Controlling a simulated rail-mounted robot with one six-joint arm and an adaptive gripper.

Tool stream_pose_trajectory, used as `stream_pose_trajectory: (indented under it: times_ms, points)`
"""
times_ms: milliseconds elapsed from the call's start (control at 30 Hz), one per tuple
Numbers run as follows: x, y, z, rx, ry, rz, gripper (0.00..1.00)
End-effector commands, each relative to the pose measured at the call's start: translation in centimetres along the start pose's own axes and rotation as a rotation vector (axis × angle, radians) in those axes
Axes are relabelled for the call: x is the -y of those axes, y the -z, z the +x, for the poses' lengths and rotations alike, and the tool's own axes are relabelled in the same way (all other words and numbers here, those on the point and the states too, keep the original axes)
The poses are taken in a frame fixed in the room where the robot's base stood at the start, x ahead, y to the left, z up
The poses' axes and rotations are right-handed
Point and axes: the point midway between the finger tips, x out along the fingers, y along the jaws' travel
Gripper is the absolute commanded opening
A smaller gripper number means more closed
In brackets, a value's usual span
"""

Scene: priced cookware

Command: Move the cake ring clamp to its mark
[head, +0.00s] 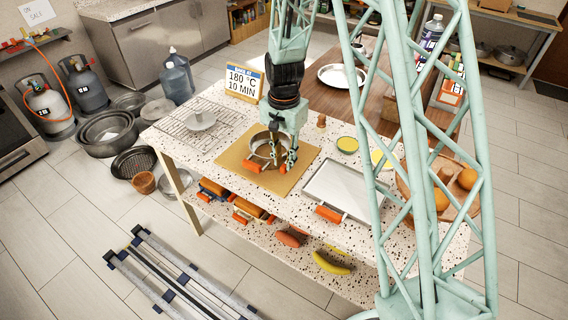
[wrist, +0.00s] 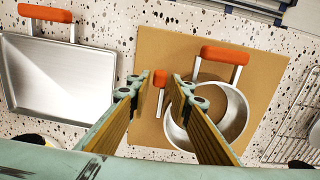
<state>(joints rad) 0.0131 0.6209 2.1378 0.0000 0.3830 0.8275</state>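The cake ring clamp looks to be the open metal ring (head: 259,147) with orange-ended handles. It stands on a tan board (head: 234,150) on the speckled counter. In the wrist view the ring (wrist: 236,118) is at right, with a large orange grip (wrist: 228,55) above it and a smaller orange tab (wrist: 160,78) to its left. My gripper (head: 279,160) is over the board at the ring's right side. In the wrist view my gripper (wrist: 154,88) is open, its fingertips apart on either side of the small tab. Contact is unclear. I cannot make out a mark.
A metal tray (head: 345,190) with an orange handle lies right of the board. A wire rack (head: 188,127) with a white dish is at left, near a price sign (head: 243,83).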

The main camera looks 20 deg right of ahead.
Motion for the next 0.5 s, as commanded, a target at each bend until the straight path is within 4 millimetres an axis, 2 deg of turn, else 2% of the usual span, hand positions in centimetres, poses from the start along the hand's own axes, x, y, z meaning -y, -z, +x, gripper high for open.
stream_pose_trajectory:
  times_ms: [200, 500]
  points:
    - [0.0, 0.0, 1.3, 0.000, 0.000, 0.000, 0.19]
    - [0.0, 0.0, 1.6, 0.000, 0.000, 0.000, 0.19]
